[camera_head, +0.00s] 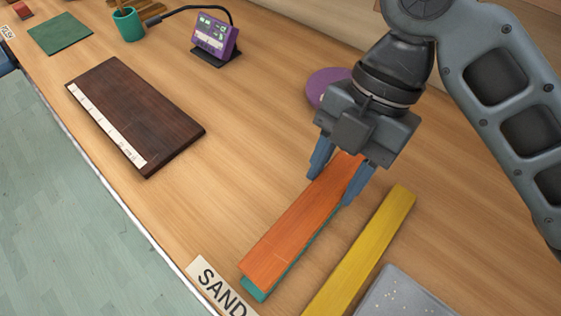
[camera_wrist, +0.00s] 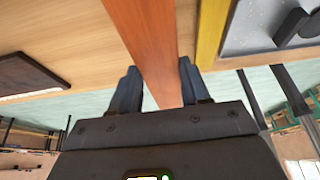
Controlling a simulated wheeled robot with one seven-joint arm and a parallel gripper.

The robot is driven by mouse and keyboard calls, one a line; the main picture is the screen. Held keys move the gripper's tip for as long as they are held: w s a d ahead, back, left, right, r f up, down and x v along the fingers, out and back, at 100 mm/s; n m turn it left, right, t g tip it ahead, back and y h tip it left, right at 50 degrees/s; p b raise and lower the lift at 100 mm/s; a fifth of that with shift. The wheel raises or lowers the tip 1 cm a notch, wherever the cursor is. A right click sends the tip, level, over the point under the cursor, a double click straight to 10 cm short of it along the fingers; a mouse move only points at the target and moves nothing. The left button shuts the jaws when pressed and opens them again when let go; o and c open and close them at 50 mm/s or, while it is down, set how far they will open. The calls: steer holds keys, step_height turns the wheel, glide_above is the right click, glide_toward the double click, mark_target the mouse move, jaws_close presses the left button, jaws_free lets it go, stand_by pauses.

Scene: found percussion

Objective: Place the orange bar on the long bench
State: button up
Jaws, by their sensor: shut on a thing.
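The orange bar (camera_head: 300,219) is long and flat. My gripper (camera_head: 334,184) is shut on it near its far end, one blue-grey finger on each long side. In the wrist view the orange bar (camera_wrist: 149,45) runs between the two fingers (camera_wrist: 158,85). A teal bar (camera_head: 258,289) shows beneath the orange bar, along its right edge and near end. I cannot tell whether the two touch. The teal bar lies on the light wooden bench (camera_head: 225,180). A yellow bar (camera_head: 365,255) lies to the right, roughly parallel and apart.
A SAND label (camera_head: 222,290) is at the bench's front edge. A speckled grey tray (camera_head: 400,295) is at bottom right. A dark board with a white strip (camera_head: 145,112) lies left. A purple disc (camera_head: 322,84) is behind my gripper. Bench between board and bars is clear.

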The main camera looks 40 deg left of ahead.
glide_above(268, 189)
steer(key=w, duration=0.2)
step_height(268, 189, down, 6)
steer(key=shift+s+d+r+p, duration=0.1)
steer(key=shift+s+d+p, duration=0.05)
steer(key=shift+p, duration=0.2)
steer(key=shift+f+p, duration=0.35)
steer(key=shift+f, duration=1.8)
steer(key=shift+f, duration=0.15)
steer(key=o, duration=1.2)
steer(key=b+v, duration=0.1)
steer(key=v, duration=1.1)
steer(key=shift+s+b, duration=0.1)
steer(key=shift+b, duration=0.3)
